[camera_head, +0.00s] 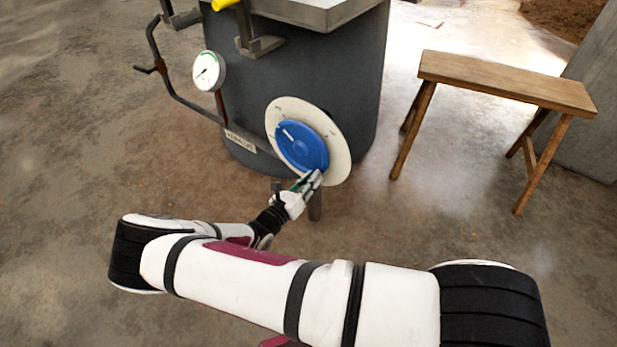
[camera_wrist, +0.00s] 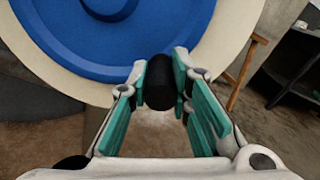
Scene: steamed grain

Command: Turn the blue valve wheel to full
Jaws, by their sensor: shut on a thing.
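The blue valve wheel (camera_head: 302,147) sits on a round cream plate (camera_head: 340,150) on the side of a dark grey vessel. A white mark shows on the wheel's upper left. My gripper (camera_head: 309,181) is at the wheel's lower right edge. In the wrist view, the wheel (camera_wrist: 115,40) fills the top, and my gripper (camera_wrist: 165,82) has its green-padded fingers on either side of a black cylindrical handle (camera_wrist: 159,88) at the wheel's lower edge. The fingers are shut on this handle.
The grey vessel (camera_head: 235,80) stands behind the wheel. A round white gauge (camera_head: 207,71) and a bent pipe are to its left, with a small label plate (camera_head: 241,141) below. A wooden bench (camera_head: 505,84) stands at right. The concrete floor around is mostly clear.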

